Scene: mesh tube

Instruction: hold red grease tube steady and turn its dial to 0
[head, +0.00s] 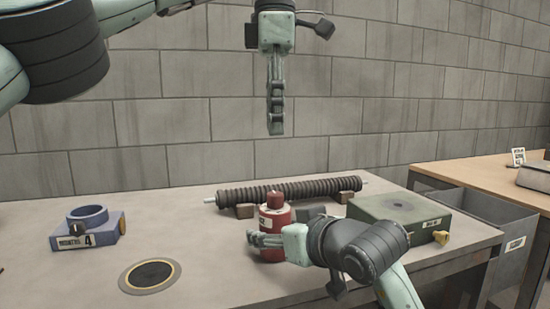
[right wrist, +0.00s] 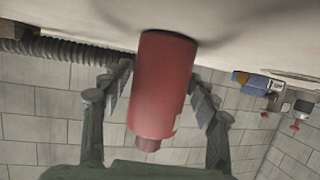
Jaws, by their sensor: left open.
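The red grease tube (head: 273,226) stands upright on the table, with a small red cap on top. It also shows, upside down, in the right wrist view (right wrist: 163,85). My right gripper (head: 262,239) reaches it from the front right, with one finger on each side of the body. In the right wrist view the fingers (right wrist: 160,80) look spread, with a thin gap on the left; contact on the right is unclear. My left gripper (head: 275,130) is open, empty and points down above the tube.
A ribbed dark tube (head: 290,191) lies on blocks behind the red tube. A green box (head: 399,214) with a yellow knob stands right. A round black disc (head: 150,275) lies front left. The table (head: 190,235) is clear between the blue block and the red tube.

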